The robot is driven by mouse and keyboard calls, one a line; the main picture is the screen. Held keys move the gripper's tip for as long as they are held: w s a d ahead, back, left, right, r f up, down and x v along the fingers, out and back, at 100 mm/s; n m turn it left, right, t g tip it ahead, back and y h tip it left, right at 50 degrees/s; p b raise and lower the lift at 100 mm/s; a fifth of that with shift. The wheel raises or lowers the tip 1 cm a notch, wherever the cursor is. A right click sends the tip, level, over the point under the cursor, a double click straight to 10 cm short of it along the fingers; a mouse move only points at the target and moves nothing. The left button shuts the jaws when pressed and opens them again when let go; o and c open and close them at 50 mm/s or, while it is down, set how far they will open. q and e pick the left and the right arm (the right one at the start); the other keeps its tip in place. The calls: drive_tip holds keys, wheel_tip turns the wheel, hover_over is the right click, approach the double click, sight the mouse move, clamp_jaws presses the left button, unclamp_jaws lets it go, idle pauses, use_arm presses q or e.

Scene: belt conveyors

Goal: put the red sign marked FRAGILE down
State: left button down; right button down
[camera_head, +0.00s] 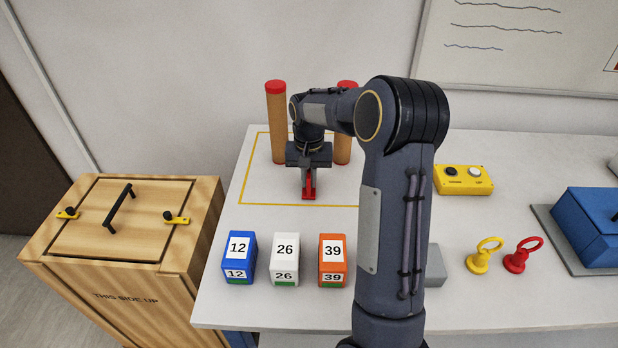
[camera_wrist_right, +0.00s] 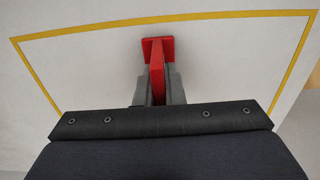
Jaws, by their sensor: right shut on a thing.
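The red sign (camera_head: 309,190) is held in my right gripper (camera_head: 309,175), over the area inside the yellow outline (camera_head: 283,204) on the table. It shows in the right wrist view (camera_wrist_right: 157,60) as a thin red upright piece with a wider red foot, between the grey fingers (camera_wrist_right: 158,88). The foot looks at or close to the table surface; I cannot tell whether it touches. The marking on the sign is not visible. My left gripper is not in view.
Two wooden posts with red tops (camera_head: 277,125) stand behind the gripper. Blue (camera_head: 239,258), white (camera_head: 284,260) and orange (camera_head: 332,260) numbered blocks stand in front. A yellow button box (camera_head: 463,180) is at right. A wooden crate (camera_head: 130,245) stands left of the table.

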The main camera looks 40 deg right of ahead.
drive_tip(key=c, duration=2)
unclamp_jaws()
drive_tip(key=shift+f, duration=0.15)
drive_tip(key=o, duration=0.5)
drive_tip(key=shift+c, duration=0.2)
